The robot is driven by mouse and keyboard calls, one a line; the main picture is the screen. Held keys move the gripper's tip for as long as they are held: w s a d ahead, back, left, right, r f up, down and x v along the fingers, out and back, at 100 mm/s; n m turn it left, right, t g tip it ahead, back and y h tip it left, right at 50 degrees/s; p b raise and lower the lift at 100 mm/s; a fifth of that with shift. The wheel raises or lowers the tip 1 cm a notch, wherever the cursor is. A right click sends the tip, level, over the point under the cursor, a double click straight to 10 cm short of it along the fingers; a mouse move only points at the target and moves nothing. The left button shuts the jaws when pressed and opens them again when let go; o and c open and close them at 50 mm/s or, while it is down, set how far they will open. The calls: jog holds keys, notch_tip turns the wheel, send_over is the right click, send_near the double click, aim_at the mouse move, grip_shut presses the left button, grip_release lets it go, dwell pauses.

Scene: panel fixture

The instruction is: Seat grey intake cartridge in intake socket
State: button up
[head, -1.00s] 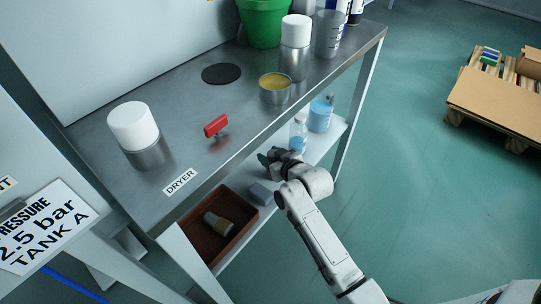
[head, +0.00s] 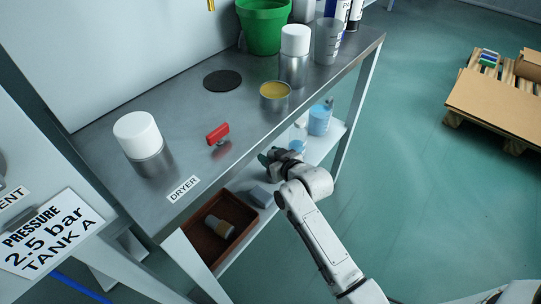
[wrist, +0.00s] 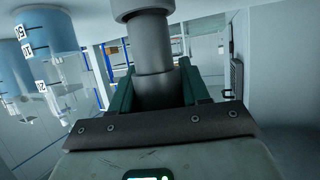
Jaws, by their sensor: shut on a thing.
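In the wrist view the two green fingers of my gripper (wrist: 155,82) are closed around a grey cylinder, which looks like the grey intake cartridge (wrist: 151,50). It has a wider, darker part at the top edge of the picture; I cannot tell whether that is its own end or another part. In the head view my gripper (head: 268,157) is at the bench's front edge, between the top and the lower shelf. The cartridge cannot be made out there. I cannot identify the intake socket in either view.
The steel bench (head: 200,120) carries a red handle (head: 218,133), a white-capped jar (head: 138,135) and an open tin (head: 275,96). A brown tray (head: 236,238) with a tan-banded cylinder, a grey block (head: 262,195) and a blue beaker (head: 320,119) are on the lower shelf.

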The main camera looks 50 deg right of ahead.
jog(key=shift+r+p, duration=0.5)
jog(key=shift+r, duration=0.1)
dwell(0.3)
notch_tip(320, 180, up, 5)
jog(key=p, duration=0.4)
jog(key=shift+p, duration=0.35)
jog(key=shift+f, duration=0.1)
